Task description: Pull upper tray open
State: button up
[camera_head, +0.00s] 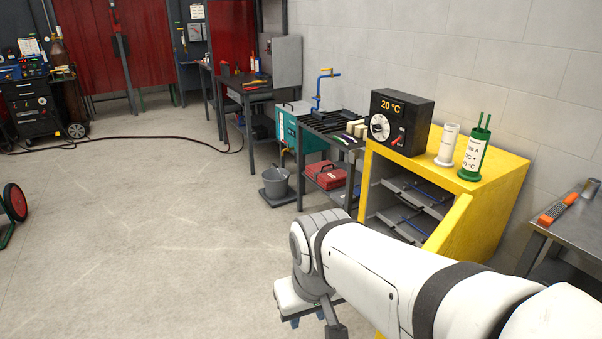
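A yellow cabinet (497,172) stands at the right against the wall, with its yellow door (449,226) swung open toward me. Inside are grey trays at more than one level. The upper tray (425,188) has a thin blue rod or handle lying across it and sits within the cabinet. A lower tray (407,228) shows beneath it, also with a blue rod. My arm crosses the lower right and hides the cabinet's lower part. My gripper (308,319) points down, left of the cabinet and apart from the trays. Its blue tips show only partly, so its opening is unclear.
A black control box (400,122) reading 20 °C, a white cylinder (447,145) and a green-and-white canister (474,152) stand on the cabinet. A metal table (577,234) is at the right edge. A bucket (276,183) stands behind.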

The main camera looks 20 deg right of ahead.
aim_at(398, 184)
jog(key=z, duration=0.05)
jog(key=i, duration=1.5)
jog(key=z, duration=0.95)
jog(key=i, duration=0.6)
jog(key=z, duration=0.35)
jog(key=k, duration=0.75)
jog(key=z, duration=0.25)
jog(key=i, duration=0.75)
jog(key=u, duration=0.05)
